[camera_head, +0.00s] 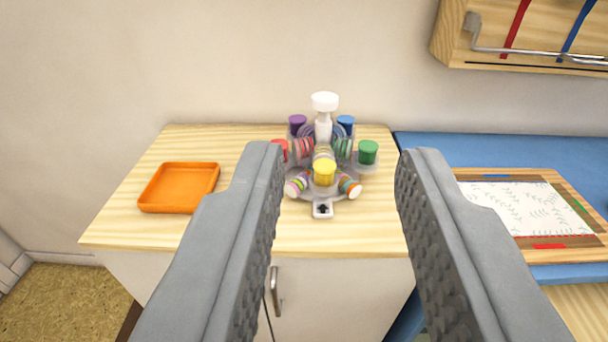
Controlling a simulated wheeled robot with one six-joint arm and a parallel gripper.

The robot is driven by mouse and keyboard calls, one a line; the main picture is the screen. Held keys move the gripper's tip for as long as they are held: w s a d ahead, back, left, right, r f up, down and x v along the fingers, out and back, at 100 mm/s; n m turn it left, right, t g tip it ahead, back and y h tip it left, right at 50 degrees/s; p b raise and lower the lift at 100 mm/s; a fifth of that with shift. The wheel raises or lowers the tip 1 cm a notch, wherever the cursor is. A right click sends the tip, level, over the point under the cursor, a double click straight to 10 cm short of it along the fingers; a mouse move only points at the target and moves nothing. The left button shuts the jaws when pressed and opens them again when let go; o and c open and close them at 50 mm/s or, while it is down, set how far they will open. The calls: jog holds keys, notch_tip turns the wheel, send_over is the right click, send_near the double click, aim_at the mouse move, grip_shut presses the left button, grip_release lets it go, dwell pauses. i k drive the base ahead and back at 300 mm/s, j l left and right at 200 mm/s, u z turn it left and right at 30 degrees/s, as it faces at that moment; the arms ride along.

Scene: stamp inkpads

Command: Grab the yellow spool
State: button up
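The yellow spool (324,173) stands upright at the front of a round clear carousel (345,197) on a wooden cabinet top. It shows in the gap between the fingers of my gripper (340,160), farther away than the fingertips. My gripper is open, with nothing between its fingers. A green spool (368,152), a blue one (346,124), a purple one (297,124) and a red one (280,148) stand around the carousel. The left finger partly hides the red spool.
A white knob (324,102) rises from the carousel's middle. Striped rolls (349,185) lie close beside the yellow spool. An orange tray (180,188) lies at left on the wooden top (130,222). A framed board (525,205) lies on a blue surface (500,150) at right.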

aim_at(325, 168)
jog(key=i+j, duration=0.1)
jog(key=j, duration=0.35)
jog(key=i+j, duration=0.1)
jog(key=j, duration=0.3)
jog(key=i+j, duration=0.1)
jog(key=j, duration=0.35)
jog(key=i+j, duration=0.15)
jog(key=j, duration=0.3)
